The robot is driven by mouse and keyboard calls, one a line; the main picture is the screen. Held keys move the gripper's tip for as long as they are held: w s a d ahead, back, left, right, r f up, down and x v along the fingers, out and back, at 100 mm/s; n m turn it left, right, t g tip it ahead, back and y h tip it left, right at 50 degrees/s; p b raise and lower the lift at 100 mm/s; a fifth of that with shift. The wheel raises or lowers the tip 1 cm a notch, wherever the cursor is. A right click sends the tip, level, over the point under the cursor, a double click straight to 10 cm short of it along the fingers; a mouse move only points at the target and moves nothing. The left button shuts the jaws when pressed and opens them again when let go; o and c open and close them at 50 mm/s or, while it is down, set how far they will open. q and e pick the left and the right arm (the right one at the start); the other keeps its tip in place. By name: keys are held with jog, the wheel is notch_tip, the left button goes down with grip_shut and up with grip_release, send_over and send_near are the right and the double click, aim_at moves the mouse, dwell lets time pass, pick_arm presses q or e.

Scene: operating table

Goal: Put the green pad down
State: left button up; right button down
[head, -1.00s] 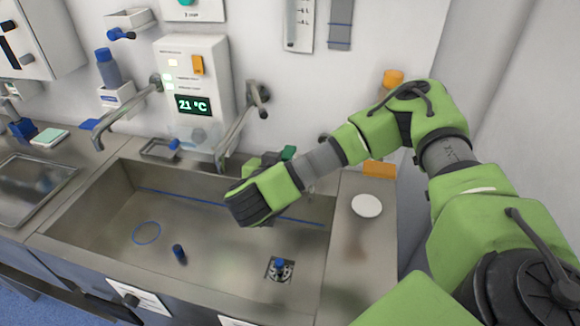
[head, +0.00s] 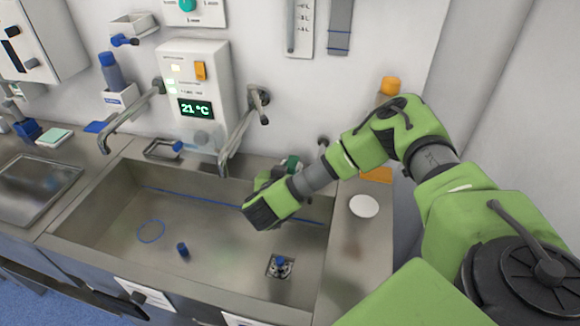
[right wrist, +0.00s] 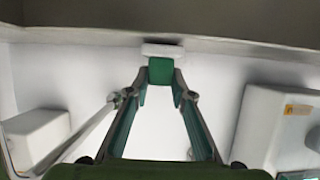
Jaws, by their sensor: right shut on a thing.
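My right gripper (head: 287,166) is over the back edge of the steel sink, largely hidden behind my own wrist in the head view. In the right wrist view its two fingers (right wrist: 160,88) close in on a small green pad (right wrist: 160,70). They are shut on it. A pale, whitish slab (right wrist: 163,50) shows right behind the pad; I cannot tell if they touch. In the head view the pad cannot be told apart surely from the green gripper parts. My left gripper is not in view.
The sink (head: 120,222) holds a blue ring (head: 151,231), a small blue cylinder (head: 183,250) and a drain (head: 280,266). Two taps, one at the left (head: 130,115), reach over it. A white disc (head: 364,206) lies on the right counter. A pale green block (head: 54,137) lies at left.

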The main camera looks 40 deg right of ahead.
jog(key=shift+f, duration=0.15)
jog(key=c, duration=1.8)
grip_release()
jog(key=shift+s+a+r, duration=0.1)
jog(key=shift+r, duration=0.15)
jog(key=b+v, duration=0.1)
jog(key=v, duration=1)
jog(key=shift+s+a+r, duration=0.15)
jog(key=shift+s+a, duration=0.05)
jog(key=shift+a, duration=0.15)
